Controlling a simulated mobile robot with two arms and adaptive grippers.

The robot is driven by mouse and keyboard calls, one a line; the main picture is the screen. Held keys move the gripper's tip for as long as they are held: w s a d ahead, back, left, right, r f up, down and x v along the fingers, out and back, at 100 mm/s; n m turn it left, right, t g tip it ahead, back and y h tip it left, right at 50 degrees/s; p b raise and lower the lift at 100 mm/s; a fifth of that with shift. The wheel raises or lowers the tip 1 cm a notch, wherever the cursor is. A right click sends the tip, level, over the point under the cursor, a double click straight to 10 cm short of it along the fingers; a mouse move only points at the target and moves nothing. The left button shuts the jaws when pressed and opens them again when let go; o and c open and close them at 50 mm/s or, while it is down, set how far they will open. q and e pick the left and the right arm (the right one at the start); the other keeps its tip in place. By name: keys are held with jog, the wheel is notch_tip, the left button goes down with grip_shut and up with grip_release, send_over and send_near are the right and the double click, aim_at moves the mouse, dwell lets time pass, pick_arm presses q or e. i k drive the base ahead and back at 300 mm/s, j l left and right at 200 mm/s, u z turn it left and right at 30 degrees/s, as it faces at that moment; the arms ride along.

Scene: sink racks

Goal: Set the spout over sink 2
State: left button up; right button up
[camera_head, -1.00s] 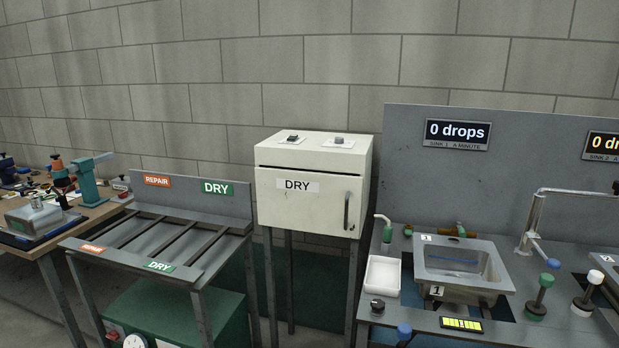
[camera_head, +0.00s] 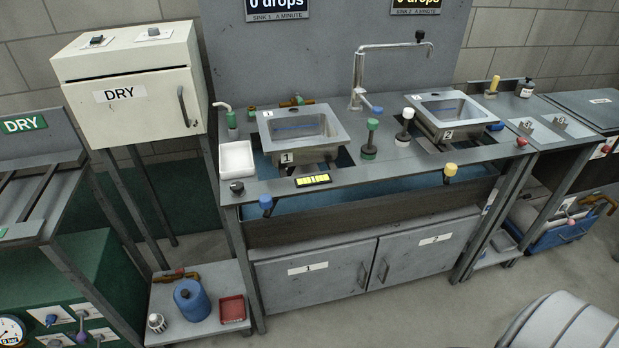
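The spout (camera_head: 393,46) is a metal pipe that rises from the counter between the two sinks and bends to the right. Its arm reaches toward sink 2, with a dark knob and a downturned tip near its right end. Sink 2 (camera_head: 481,122) is a steel basin labelled 2, right of the spout's base. Sink 1 (camera_head: 338,148) is a steel basin labelled 1, left of the base. From this angle I cannot tell whether the tip is exactly above the basin of sink 2. Neither of my grippers is in view.
A white tray (camera_head: 222,160) lies left of sink 1. The DRY cabinet (camera_head: 130,80) stands at left. Grey rounded forms fill the bottom right corner. Open floor lies before the counter.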

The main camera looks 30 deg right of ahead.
aim_at(420, 35)
jog(key=l+z, duration=0.1)
jog(key=z, duration=1.35)
